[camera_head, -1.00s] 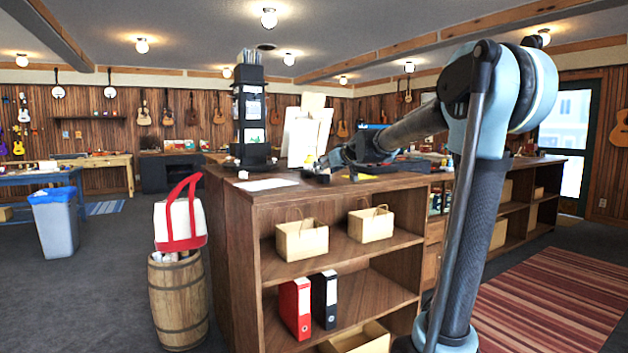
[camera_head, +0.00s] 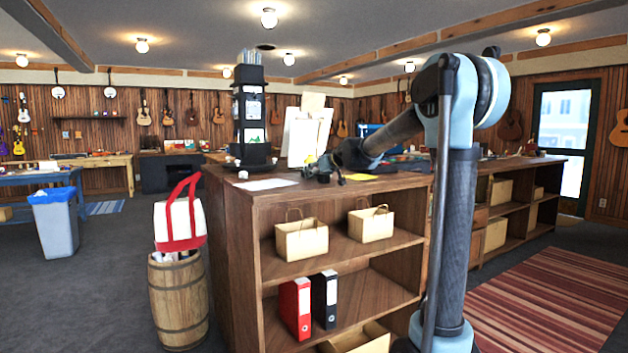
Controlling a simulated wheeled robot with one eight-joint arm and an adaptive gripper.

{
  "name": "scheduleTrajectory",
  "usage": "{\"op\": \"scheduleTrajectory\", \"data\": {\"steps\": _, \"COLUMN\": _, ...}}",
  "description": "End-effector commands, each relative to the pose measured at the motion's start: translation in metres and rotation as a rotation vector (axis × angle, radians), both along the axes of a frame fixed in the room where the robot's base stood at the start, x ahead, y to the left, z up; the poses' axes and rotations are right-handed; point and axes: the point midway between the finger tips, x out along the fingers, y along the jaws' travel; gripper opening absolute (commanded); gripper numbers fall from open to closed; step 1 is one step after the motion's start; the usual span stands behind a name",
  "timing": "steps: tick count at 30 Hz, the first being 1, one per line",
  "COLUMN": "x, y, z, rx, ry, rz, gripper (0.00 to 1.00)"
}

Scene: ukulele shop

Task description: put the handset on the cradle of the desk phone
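My arm reaches from the right over the wooden counter (camera_head: 268,197). Its dark end, with my gripper (camera_head: 328,168), is low over the counter top near the front edge. The gripper is small and dark here, and I cannot tell whether its fingers are open or shut. Small dark shapes around it blend with it. I cannot make out the desk phone, its cradle or the handset among them.
A black display tower (camera_head: 250,110), a white sheet (camera_head: 265,184) and a yellow paper (camera_head: 361,177) are on the counter. White boards (camera_head: 303,138) stand behind the gripper. Paper bags (camera_head: 301,239) and binders fill the shelves below. A barrel (camera_head: 178,300) with a tote bag (camera_head: 180,222) stands left.

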Motion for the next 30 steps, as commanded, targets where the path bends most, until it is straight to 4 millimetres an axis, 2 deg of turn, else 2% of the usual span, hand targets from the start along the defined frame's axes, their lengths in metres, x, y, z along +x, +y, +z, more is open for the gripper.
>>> {"op": "scheduleTrajectory", "data": {"steps": 5, "x": 0.000, "y": 0.000, "z": 0.000, "rx": 0.000, "ry": 0.000, "rz": 0.000, "gripper": 0.53}}
{"op": "scheduleTrajectory", "data": {"steps": 9, "x": 0.000, "y": 0.000, "z": 0.000, "rx": 0.000, "ry": 0.000, "rz": 0.000, "gripper": 0.22}}
{"op": "scheduleTrajectory", "data": {"steps": 12, "x": 0.000, "y": 0.000, "z": 0.000, "rx": 0.000, "ry": 0.000, "rz": 0.000, "gripper": 0.02}}
{"op": "scheduleTrajectory", "data": {"steps": 23, "x": 0.000, "y": 0.000, "z": 0.005, "rx": 0.000, "ry": 0.000, "rz": 0.000, "gripper": 0.00}}
{"op": "scheduleTrajectory", "data": {"steps": 30, "x": -0.001, "y": 0.000, "z": 0.039, "rx": 0.000, "ry": 0.000, "rz": 0.000, "gripper": 0.00}}
